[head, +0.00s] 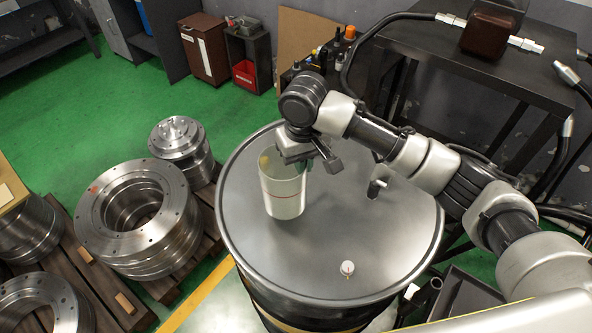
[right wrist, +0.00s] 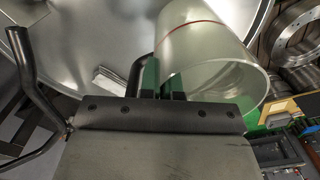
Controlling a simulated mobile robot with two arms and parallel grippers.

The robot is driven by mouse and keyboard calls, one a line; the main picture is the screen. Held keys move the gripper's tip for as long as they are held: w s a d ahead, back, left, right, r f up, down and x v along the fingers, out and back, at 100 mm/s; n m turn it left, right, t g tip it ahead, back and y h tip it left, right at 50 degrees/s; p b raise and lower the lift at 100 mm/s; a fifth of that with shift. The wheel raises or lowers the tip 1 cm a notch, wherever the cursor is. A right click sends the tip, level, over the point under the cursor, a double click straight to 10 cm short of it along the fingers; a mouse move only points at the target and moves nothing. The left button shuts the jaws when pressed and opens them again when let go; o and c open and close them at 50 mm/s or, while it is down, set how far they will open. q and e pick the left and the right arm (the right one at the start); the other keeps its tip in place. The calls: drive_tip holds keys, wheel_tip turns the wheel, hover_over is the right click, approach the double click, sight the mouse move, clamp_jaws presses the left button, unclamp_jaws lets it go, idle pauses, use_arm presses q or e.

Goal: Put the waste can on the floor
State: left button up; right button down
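The waste can, a translucent pale cylinder with a red line around it (head: 283,196), is over the grey top of a large drum (head: 330,240), left of its middle. I cannot tell whether its base touches the drum top. My right gripper (head: 296,152) is at the can's upper rim. In the right wrist view, the green-padded fingers (right wrist: 162,82) are close together on either side of the wall of the can (right wrist: 215,60), shut on it. The open mouth of the can faces the wrist camera. My left gripper is not in view.
A small white knob (head: 347,268) and a grey fitting (head: 378,186) stand on the drum top. Steel flanges (head: 133,215) on wooden pallets stand left of the drum. A dark table (head: 470,60) is behind right. Green floor (head: 100,130) is clear at the upper left.

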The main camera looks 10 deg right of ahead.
drive_tip(key=f, duration=0.1)
drive_tip(key=f+p, duration=0.1)
drive_tip(key=a+f, duration=0.1)
drive_tip(key=f, duration=0.1)
drive_tip(key=shift+w, duration=0.3)
drive_tip(key=shift+f+p, duration=0.3)
drive_tip(key=shift+f, duration=0.05)
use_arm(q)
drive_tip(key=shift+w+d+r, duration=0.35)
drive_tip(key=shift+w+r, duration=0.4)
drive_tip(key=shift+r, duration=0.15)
use_arm(e)
drive_tip(key=shift+a+f, duration=0.1)
drive_tip(key=shift+f, duration=0.05)
drive_tip(key=c, duration=1.4)
unclamp_jaws()
drive_tip(key=shift+o, duration=0.2)
